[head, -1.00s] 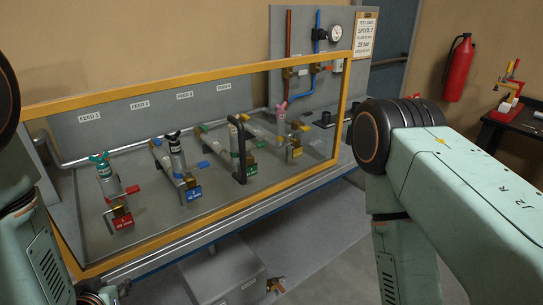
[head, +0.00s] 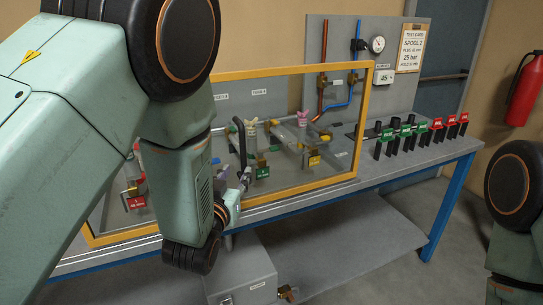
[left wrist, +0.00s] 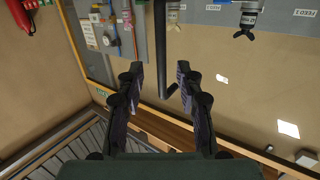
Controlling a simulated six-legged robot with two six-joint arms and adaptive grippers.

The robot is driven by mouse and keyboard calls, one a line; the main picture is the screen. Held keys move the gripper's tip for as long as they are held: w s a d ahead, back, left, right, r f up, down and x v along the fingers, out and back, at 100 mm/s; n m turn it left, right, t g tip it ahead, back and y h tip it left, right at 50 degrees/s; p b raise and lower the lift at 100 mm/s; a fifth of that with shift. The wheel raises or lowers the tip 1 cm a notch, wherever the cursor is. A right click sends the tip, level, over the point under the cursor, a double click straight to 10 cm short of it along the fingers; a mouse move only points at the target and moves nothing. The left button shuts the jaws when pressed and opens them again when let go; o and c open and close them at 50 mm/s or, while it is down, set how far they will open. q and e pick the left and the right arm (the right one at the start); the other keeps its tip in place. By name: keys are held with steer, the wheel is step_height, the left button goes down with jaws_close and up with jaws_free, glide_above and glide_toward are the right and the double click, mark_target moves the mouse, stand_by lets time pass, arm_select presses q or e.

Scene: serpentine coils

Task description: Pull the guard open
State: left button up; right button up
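The guard (head: 291,72) is a clear panel in a yellow frame, standing in front of the feed valves on the bench. Its black handle (head: 240,138) shows just above my left gripper (head: 242,182) in the head view. In the left wrist view, my left gripper (left wrist: 160,72) has its two dark fingers apart. The handle (left wrist: 162,45) runs down between them with clear space on both sides, and its bent end lies between the fingers. My left arm hides the guard's left part in the head view. My right gripper is out of view.
Behind the guard stand valves with coloured tags, including a yellow one (head: 314,161). To its right are several green and red tagged black blocks (head: 437,125). A gauge panel (head: 335,45) stands behind. A grey box (head: 240,272) sits below the bench. A fire extinguisher (head: 524,90) hangs at right.

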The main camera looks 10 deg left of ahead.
mark_target(242, 156)
arm_select(q)
steer(key=shift+t, duration=0.3)
steer(key=w, duration=0.5)
steer(key=w+r, duration=0.1)
steer(key=w, duration=0.2)
steer(key=shift+a+p, duration=0.3)
steer(key=shift+p, duration=0.05)
steer(key=shift+d+r, duration=0.1)
steer(key=shift+d, duration=0.3)
steer(key=shift+w+a, duration=0.1)
steer(key=shift+a, duration=0.2)
steer(key=c, duration=0.3)
steer(key=shift+d, duration=0.15)
jaws_close()
